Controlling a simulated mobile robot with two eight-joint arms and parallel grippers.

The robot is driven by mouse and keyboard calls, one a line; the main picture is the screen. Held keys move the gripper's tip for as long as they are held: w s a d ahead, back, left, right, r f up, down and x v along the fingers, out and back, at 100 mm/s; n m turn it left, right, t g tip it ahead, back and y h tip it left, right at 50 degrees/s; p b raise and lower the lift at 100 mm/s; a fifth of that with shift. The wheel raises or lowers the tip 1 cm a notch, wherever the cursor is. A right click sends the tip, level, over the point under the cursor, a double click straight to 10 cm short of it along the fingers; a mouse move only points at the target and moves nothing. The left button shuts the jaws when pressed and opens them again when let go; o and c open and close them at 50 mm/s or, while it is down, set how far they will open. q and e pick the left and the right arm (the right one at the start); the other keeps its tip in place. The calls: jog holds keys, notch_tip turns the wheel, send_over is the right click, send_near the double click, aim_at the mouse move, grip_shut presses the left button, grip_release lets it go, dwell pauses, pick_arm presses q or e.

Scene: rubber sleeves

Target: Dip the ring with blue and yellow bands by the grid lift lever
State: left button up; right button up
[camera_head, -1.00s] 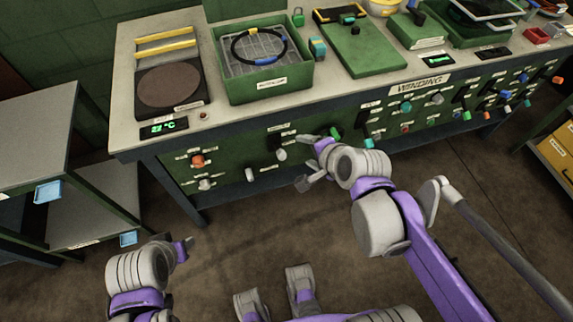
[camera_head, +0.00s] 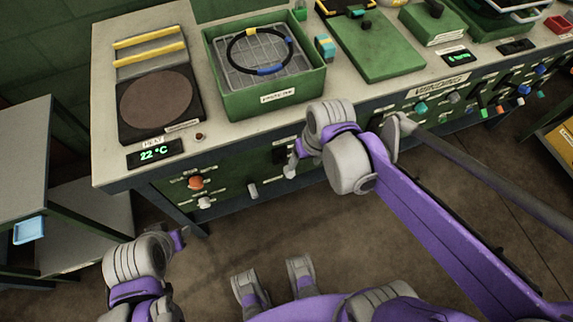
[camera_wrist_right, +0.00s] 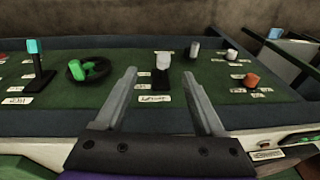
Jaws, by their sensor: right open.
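The ring (camera_head: 255,50), black with blue and yellow bands, lies on a wire grid (camera_head: 284,74) inside a green open-topped bath (camera_head: 312,84) on the bench. A white-knobbed lever (camera_wrist_right: 163,62) on a black slot plate stands on the bench's front panel below the bath; its label is too blurred to read. My right gripper (camera_wrist_right: 160,75) is open, with the lever between its fingers in the right wrist view; contact cannot be told. In the head view my right gripper (camera_head: 297,158) is partly hidden by its wrist. My left gripper (camera_head: 180,239) is low, away from the bench.
A hot plate (camera_head: 157,106) with a 22 °C display (camera_head: 154,153) stands left of the bath. A green board (camera_head: 375,50) lies to the right. Other panel controls include an orange knob (camera_wrist_right: 251,80) and a green handle (camera_wrist_right: 90,69). Floor before the bench is clear.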

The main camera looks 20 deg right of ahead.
jog(key=g+b, duration=0.1)
jog(key=g, duration=0.1)
send_near(285, 166)
jog(key=s+d, duration=0.2)
jog(key=s, duration=0.1)
jog(key=shift+y, duration=0.3)
jog(key=f+b, duration=0.1)
jog(key=f, duration=0.2)
jog(key=a+f, duration=0.1)
jog(key=f, duration=0.2)
jog(key=a+f+b, duration=0.1)
jog(key=f, duration=0.3)
jog(key=shift+w+a+f+b, duration=0.1)
jog(key=shift+w+b, duration=0.1)
jog(key=shift+b, duration=0.15)
grip_shut()
